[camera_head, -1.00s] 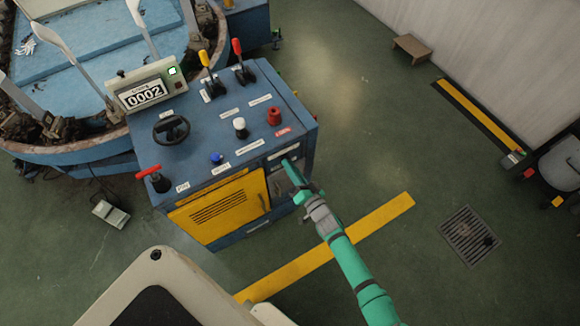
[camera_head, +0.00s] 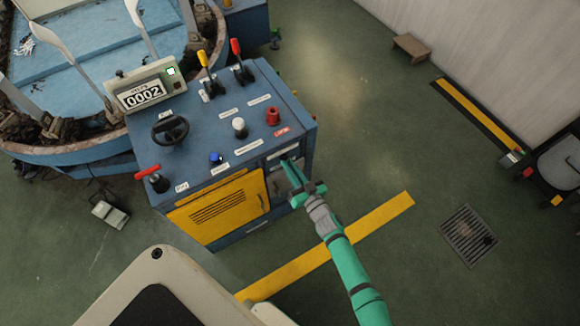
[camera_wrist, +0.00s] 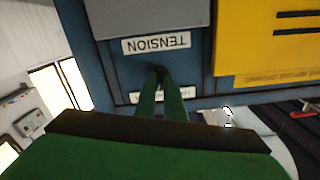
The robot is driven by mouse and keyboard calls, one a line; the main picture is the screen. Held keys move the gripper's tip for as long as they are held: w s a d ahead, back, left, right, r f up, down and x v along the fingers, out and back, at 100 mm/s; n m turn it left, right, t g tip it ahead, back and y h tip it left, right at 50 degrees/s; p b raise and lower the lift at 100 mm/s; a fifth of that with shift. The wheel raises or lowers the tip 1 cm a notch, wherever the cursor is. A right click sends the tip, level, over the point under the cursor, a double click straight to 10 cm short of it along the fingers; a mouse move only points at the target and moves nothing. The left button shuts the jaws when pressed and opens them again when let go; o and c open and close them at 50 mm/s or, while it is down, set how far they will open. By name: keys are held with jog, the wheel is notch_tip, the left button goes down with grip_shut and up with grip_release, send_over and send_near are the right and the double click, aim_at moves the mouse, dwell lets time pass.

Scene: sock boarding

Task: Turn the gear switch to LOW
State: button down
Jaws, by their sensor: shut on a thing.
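The blue console (camera_head: 205,128) stands at the left centre in the head view. My green gripper (camera_head: 287,166) reaches its front panel, right of the yellow door (camera_head: 222,205). In the wrist view, my gripper's fingers (camera_wrist: 162,82) are closed together on a small dark knob (camera_wrist: 160,72) on the blue panel. The knob sits between an upside-down TENSION label (camera_wrist: 156,43) and a second label (camera_wrist: 163,96). The fingers partly cover that second label, and I cannot read it. The knob is mostly hidden, and I cannot tell whether it is the gear switch or which way it points.
The console top carries a dark handwheel (camera_head: 170,130), a red handle (camera_head: 149,170), a white knob (camera_head: 239,126), a red button (camera_head: 272,115), a blue button (camera_head: 215,157), and yellow (camera_head: 204,60) and red (camera_head: 236,48) levers.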

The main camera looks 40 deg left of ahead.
jog(key=n, duration=0.6)
jog(key=shift+w+r+n, duration=0.2)
jog(key=shift+r+n, duration=0.1)
jog(key=n, duration=0.5)
jog(key=shift+s, duration=0.1)
jog(key=shift+n, duration=0.4)
jog(key=shift+a, duration=0.1)
jog(key=c, duration=1.8)
grip_release()
jog(key=shift+s, duration=0.1)
jog(key=shift+c, duration=0.2)
jog(key=shift+f, duration=0.15)
